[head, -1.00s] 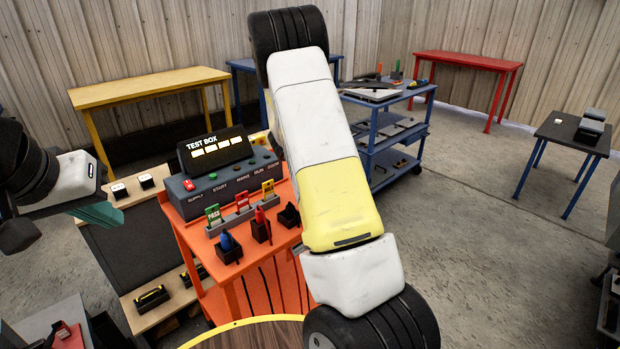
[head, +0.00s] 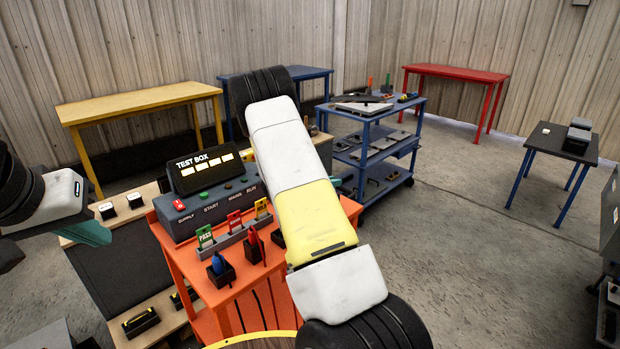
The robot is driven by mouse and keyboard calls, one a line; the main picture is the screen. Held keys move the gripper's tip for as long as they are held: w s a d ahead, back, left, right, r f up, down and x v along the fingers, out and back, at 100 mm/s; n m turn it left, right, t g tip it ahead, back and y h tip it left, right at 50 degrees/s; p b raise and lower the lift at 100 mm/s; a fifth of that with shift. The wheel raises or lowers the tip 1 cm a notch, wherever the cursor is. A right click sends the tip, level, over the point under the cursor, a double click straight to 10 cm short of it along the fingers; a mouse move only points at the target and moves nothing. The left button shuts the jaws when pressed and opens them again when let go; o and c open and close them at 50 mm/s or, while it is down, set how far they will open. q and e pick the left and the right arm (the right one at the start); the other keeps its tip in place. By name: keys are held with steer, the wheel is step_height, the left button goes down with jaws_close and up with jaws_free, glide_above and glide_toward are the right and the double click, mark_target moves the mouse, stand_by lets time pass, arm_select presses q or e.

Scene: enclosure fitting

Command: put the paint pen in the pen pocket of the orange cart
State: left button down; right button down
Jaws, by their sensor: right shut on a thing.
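The orange cart (head: 178,244) stands left of centre, partly behind my right arm. On its top are small black holders: one has a blue item (head: 217,263), one has a red pen-like item (head: 254,240). Another black holder (head: 278,239) shows beside my arm, partly covered; I cannot tell which is the pen pocket. I cannot identify the paint pen.
A test box (head: 205,172) and a rack with green, red and yellow tags (head: 234,220) occupy the cart top. A blue cart (head: 368,150) stands behind. Yellow (head: 140,103), red (head: 458,72) and dark (head: 560,142) tables stand around.

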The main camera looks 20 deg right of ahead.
steer(key=c, duration=1.3)
jaws_free()
steer(key=shift+c, duration=0.2)
steer(key=shift+a, duration=0.1)
